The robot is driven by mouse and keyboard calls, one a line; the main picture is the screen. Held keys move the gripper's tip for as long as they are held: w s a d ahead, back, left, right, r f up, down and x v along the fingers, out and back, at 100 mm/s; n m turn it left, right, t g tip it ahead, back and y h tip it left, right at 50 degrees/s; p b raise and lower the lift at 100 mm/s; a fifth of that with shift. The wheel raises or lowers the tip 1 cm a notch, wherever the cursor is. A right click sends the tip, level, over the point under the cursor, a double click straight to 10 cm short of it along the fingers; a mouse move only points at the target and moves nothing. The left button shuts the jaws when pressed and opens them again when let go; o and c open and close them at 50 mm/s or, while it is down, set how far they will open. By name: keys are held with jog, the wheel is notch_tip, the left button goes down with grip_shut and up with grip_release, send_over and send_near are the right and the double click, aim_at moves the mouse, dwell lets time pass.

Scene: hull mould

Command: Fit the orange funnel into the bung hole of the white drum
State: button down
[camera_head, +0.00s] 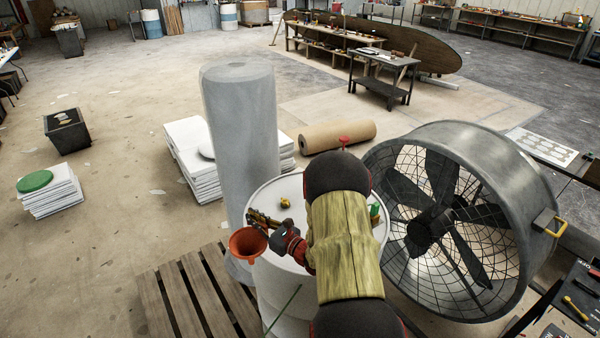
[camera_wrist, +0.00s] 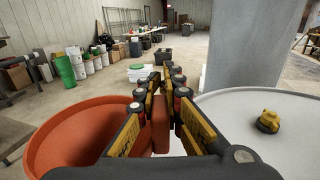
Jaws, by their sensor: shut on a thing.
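The orange funnel (camera_head: 248,243) is held mouth up beyond the left edge of the white drum (camera_head: 290,187). Its wide bowl fills the left of the wrist view (camera_wrist: 75,140). My gripper (camera_head: 264,224) is shut on the funnel's side, with an orange part (camera_wrist: 160,125) between the fingers. The drum's flat lid (camera_wrist: 300,112) is right of the gripper in the wrist view. A yellow cap or fitting (camera_head: 285,203) stands on the lid and also shows in the wrist view (camera_wrist: 268,121). I cannot make out the bung hole; my arm covers part of the lid.
A tall pale wrapped roll (camera_head: 240,130) stands close behind the drum. A large fan (camera_head: 440,225) is to the right. A green item (camera_head: 375,211) is at the lid's right. A wooden pallet (camera_head: 185,300) lies left of the drum. The floor farther left is mostly open.

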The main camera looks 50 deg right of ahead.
jog(key=s+d+r+m+h+p, duration=0.1)
jog(key=s+d+r+h+p, duration=0.1)
jog(key=s+d+r, duration=0.2)
jog(key=s+d+r+m+h+p, duration=0.2)
jog(key=d+r, duration=0.4)
jog(key=d, duration=0.5)
jog(key=shift+s+g+h+p, duration=0.4)
jog(key=shift+s+h+p, duration=0.15)
jog(key=shift+s, duration=0.55)
jog(key=shift+f, duration=0.1)
jog(key=shift+f+b, duration=2.65)
jog(key=shift+f, duration=0.25)
jog(key=shift+b, duration=0.45)
jog(key=shift+f+b, duration=2.1)
jog(key=shift+f, duration=0.45)
jog(key=c, duration=1.9)
grip_release()
jog(key=shift+o, duration=0.3)
jog(key=shift+s, duration=0.1)
